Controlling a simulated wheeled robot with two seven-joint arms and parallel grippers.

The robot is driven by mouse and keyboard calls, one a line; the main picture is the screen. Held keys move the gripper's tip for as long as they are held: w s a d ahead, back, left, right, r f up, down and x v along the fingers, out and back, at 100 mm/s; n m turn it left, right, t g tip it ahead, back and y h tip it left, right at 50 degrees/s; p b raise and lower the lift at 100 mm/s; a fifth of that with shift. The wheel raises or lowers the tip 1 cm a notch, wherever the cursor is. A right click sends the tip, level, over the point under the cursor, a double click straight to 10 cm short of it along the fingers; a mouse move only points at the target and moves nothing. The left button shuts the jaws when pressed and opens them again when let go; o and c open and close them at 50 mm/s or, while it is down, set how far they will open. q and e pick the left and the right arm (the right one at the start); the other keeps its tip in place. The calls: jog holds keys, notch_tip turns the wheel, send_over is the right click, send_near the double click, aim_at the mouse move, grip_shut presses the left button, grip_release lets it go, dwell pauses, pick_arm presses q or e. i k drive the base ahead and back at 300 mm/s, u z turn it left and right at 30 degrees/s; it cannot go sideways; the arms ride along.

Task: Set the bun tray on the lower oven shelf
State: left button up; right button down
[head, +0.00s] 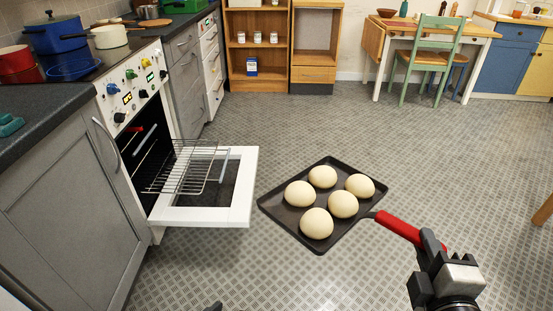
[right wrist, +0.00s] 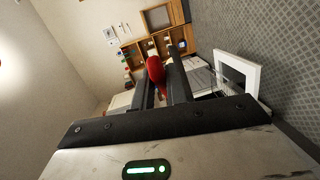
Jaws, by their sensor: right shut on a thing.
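The dark bun tray (head: 268,204) carries several pale round buns (head: 300,194) and looks about level in the air, right of the open oven door. Its red handle (head: 398,228) points to my right gripper (head: 432,243), which is shut on it. The handle also shows between the fingers in the right wrist view (right wrist: 157,72). The oven (head: 137,128) stands at left with its white door (head: 238,190) folded down. A wire shelf (head: 190,170) sticks out over the door. The dark oven inside is hard to make out. A small dark tip at the bottom edge may be my left gripper (head: 215,307).
Grey cabinets (head: 60,190) and a dark worktop flank the oven. Pots (head: 60,38) stand on the hob. Wooden shelves (head: 257,60) stand at the back. A table (head: 400,30) and green chair (head: 437,50) are at back right. The patterned floor (head: 320,120) is clear around the tray.

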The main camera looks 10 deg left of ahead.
aim_at(200, 164)
jog(key=u, duration=1.1)
jog(key=i, duration=2.15)
